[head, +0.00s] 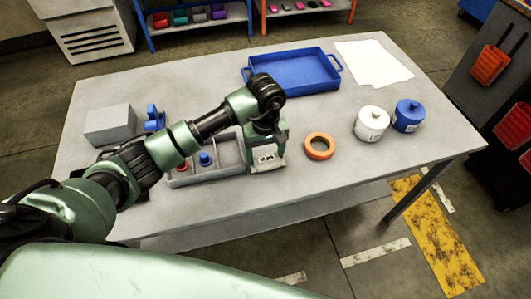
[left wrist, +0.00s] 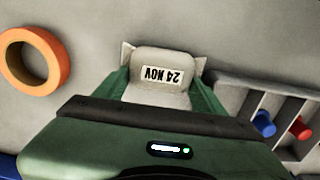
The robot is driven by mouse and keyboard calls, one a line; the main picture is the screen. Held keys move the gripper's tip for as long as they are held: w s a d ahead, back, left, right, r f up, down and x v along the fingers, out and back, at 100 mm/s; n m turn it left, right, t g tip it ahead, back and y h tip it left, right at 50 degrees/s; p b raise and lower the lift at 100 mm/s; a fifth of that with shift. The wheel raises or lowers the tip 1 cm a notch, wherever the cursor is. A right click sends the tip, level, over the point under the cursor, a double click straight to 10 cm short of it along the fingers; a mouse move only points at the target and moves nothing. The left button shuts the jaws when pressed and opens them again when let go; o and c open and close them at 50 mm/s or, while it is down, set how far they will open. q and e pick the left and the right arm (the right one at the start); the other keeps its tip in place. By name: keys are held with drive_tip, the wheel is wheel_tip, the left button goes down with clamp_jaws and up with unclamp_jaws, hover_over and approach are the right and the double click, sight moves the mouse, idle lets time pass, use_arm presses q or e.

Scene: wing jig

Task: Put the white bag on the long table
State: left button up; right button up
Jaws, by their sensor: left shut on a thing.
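The white bag (head: 267,161) is between the fingers of my left gripper (head: 266,152) in the head view, over the near middle of the long table (head: 330,185). It also shows in the left wrist view (left wrist: 160,92), between the two green fingers, with a label reading "24 NOV" upside down. My left gripper is shut on it. I cannot tell whether the bag's underside touches the tabletop. My right gripper is not in view.
A grey divided tray (head: 185,180) with red and blue pieces is just left of the bag. An orange tape ring (head: 319,146) is to its right. A blue tray (head: 300,72), white sheets (head: 374,63), a white jar (head: 371,124) and a blue jar (head: 407,116) stand farther off.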

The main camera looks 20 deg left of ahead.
sight(265, 155)
use_arm(q)
drive_tip(key=o, duration=1.1)
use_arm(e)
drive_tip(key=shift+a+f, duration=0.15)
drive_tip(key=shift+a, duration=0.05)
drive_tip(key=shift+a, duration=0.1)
use_arm(q)
drive_tip(key=shift+r, duration=0.25)
wheel_tip(265, 155, up, 12)
drive_tip(key=b, duration=0.2)
drive_tip(key=shift+f, duration=0.2)
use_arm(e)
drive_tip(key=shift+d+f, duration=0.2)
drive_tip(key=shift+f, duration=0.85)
